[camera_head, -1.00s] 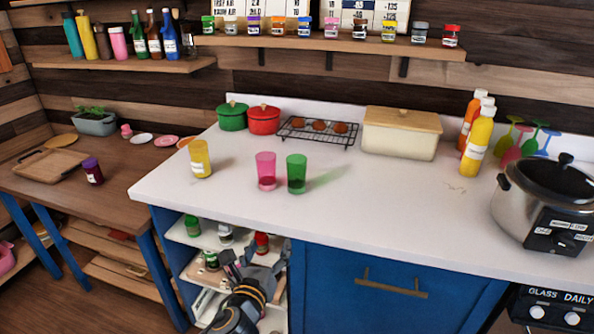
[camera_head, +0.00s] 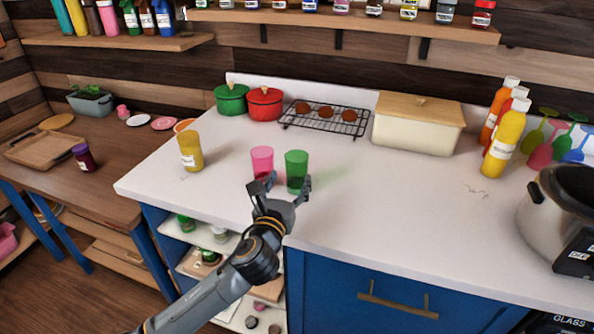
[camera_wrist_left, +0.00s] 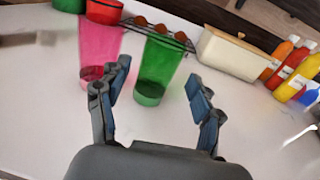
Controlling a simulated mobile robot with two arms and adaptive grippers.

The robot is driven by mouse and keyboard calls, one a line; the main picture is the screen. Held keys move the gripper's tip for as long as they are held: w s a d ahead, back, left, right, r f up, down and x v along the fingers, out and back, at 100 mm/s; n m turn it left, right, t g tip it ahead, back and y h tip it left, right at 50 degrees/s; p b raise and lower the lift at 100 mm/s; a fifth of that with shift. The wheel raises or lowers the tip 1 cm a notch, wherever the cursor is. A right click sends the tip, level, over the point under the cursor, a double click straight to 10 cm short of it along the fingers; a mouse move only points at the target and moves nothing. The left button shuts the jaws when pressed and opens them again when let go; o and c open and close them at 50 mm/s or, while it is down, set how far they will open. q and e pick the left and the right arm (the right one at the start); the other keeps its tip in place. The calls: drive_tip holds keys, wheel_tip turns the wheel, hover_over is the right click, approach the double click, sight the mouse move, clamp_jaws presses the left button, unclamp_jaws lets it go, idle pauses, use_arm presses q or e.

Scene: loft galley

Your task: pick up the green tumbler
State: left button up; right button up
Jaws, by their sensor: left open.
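The green tumbler (camera_head: 297,168) stands upright on the white counter, just right of the pink tumbler (camera_head: 262,162). My left gripper (camera_head: 288,186) is open at the near side of the green tumbler, its fingers spread. In the left wrist view the green tumbler (camera_wrist_left: 158,72) stands ahead of the open left gripper (camera_wrist_left: 164,100), between the lines of its two fingers. The pink tumbler (camera_wrist_left: 98,48) is beside it, behind the left finger in that view. Nothing is held. My right gripper is not in view.
Green (camera_head: 231,99) and red (camera_head: 265,104) pots, a cooling rack (camera_head: 325,119) and a cream bread box (camera_head: 417,125) line the back. Bottles (camera_head: 504,143) and a cooker (camera_head: 562,215) are at right. The counter's middle right is clear.

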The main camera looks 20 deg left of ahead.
sight(294, 170)
use_arm(q)
drive_tip(key=shift+w, duration=0.7)
drive_tip(key=shift+w+a, duration=0.1)
drive_tip(key=shift+w, duration=0.45)
drive_tip(key=w, duration=0.4)
drive_tip(key=shift+w+p, duration=0.3)
drive_tip(key=shift+w, duration=0.05)
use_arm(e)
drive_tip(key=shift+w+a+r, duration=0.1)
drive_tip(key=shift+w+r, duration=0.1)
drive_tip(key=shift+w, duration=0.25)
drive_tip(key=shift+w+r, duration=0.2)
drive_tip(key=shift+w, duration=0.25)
use_arm(q)
drive_tip(key=shift+s+r, duration=0.1)
drive_tip(key=shift+c, duration=1.1)
drive_tip(key=c, duration=0.8)
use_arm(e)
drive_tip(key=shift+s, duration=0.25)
use_arm(q)
drive_tip(key=shift+c, duration=0.2)
